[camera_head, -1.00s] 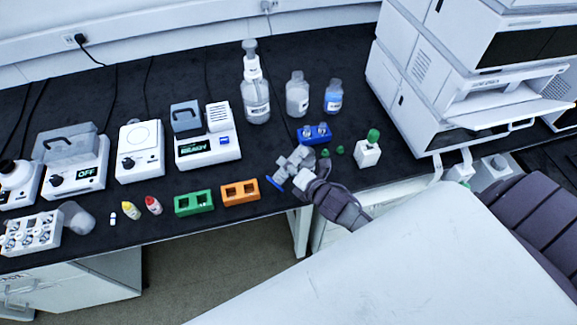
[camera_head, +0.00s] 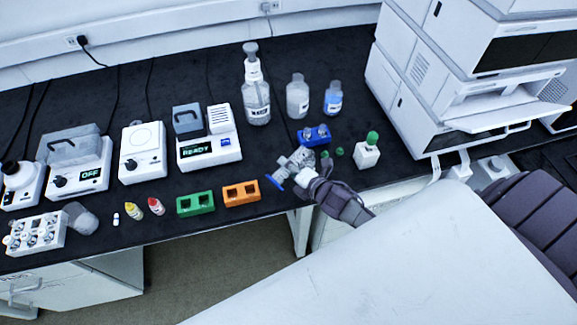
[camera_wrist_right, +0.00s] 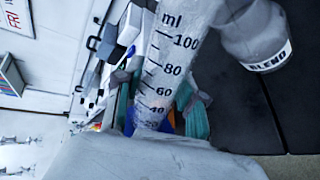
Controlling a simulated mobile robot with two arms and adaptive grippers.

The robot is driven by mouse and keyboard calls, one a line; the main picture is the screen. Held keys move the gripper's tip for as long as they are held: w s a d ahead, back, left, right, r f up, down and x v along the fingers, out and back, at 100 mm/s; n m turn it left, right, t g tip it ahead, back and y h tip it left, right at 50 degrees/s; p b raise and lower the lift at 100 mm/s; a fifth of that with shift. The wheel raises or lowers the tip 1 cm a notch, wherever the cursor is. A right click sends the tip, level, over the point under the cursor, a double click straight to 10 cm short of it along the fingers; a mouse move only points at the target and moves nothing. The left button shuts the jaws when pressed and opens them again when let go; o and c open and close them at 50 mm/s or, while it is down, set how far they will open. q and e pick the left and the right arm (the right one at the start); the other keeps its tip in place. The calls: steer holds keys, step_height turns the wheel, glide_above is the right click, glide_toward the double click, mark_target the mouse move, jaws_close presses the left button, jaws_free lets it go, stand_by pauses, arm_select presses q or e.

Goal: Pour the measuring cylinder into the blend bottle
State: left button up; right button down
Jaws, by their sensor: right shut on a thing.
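The measuring cylinder (camera_head: 284,173) is clear and graduated, with a blue foot. It is tilted over the bench, foot to the lower left in the head view. My right gripper (camera_head: 304,170) is shut around it. In the wrist view the cylinder (camera_wrist_right: 167,65) lies between the greenish fingers (camera_wrist_right: 163,108); any liquid inside is hard to tell. The blend bottle (camera_wrist_right: 257,35), labelled BLEND, shows in the wrist view at the upper right, beside the cylinder's upper part. I cannot tell which bottle it is in the head view. My left gripper is out of view.
A blue rack (camera_head: 314,135), small green caps and a green-capped bottle (camera_head: 367,153) stand close to my right gripper. An orange block (camera_head: 241,193) and a green block (camera_head: 196,204) lie left. Clear bottle (camera_head: 297,97), blue-liquid bottle (camera_head: 333,100) and dispenser bottle (camera_head: 256,95) stand behind.

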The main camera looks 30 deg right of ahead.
steer(key=shift+r+p, duration=0.35)
steer(key=shift+f+m, duration=0.1)
steer(key=shift+m, duration=0.2)
steer(key=shift+r+y+p, duration=0.3)
steer(key=shift+r+p, duration=0.05)
steer(key=shift+d+m, duration=0.1)
steer(key=shift+m, duration=0.3)
steer(key=shift+r, duration=0.15)
steer(key=shift+r+g+y+p, duration=0.3)
steer(key=shift+p, duration=0.3)
steer(key=shift+m, duration=0.4)
